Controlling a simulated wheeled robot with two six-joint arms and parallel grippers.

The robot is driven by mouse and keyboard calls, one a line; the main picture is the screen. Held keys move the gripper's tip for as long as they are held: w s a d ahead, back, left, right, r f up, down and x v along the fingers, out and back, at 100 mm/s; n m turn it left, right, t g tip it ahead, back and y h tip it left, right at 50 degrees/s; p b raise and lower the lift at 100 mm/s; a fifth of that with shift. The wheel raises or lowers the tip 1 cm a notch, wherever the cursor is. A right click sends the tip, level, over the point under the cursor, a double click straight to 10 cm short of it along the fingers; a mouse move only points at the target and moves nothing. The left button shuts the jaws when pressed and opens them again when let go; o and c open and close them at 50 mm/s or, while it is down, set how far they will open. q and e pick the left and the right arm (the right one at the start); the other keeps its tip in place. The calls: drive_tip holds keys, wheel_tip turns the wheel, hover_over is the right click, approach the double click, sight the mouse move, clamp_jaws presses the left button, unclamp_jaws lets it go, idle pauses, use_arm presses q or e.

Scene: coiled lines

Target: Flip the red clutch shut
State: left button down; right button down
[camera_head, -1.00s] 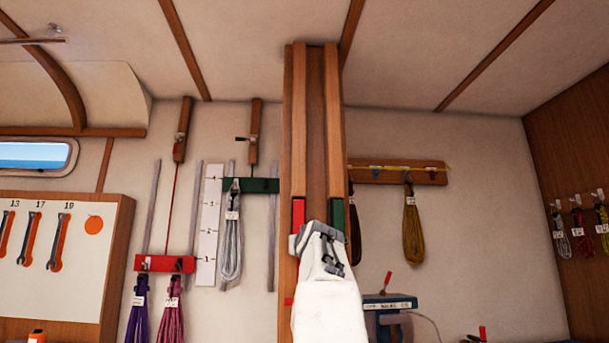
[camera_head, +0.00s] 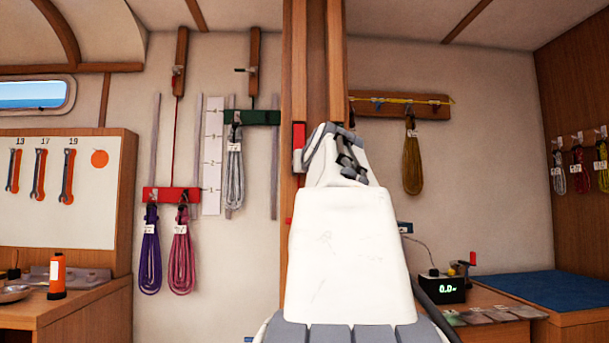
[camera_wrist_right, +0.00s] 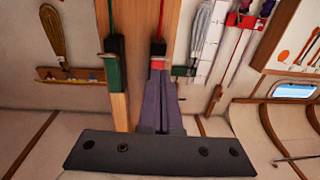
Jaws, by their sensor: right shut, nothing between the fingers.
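The red clutch (camera_head: 298,140) is a small red block on the wooden post, at the left edge of my right wrist in the head view. In the wrist view, turned upside down, the red clutch (camera_wrist_right: 157,63) has a red line and a metal piece, and sits beside the green clutch (camera_wrist_right: 114,75). My right gripper (camera_wrist_right: 159,80) is shut and empty. Its fingertips overlap the red clutch's end in that view; I cannot tell whether they touch. In the head view my white right arm hides the fingertips and most of the green clutch. My left gripper is out of view.
The wooden post (camera_head: 318,60) stands close in front of my arm. Left of it, a red rail (camera_head: 171,194) and a green rail (camera_head: 252,117) hold coiled lines. A yellow coil (camera_head: 412,165) hangs to the right. A bench with a small display box (camera_head: 441,289) stands lower right.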

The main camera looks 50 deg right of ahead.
drive_tip(key=shift+v, duration=1.7)
drive_tip(key=shift+f, duration=0.15)
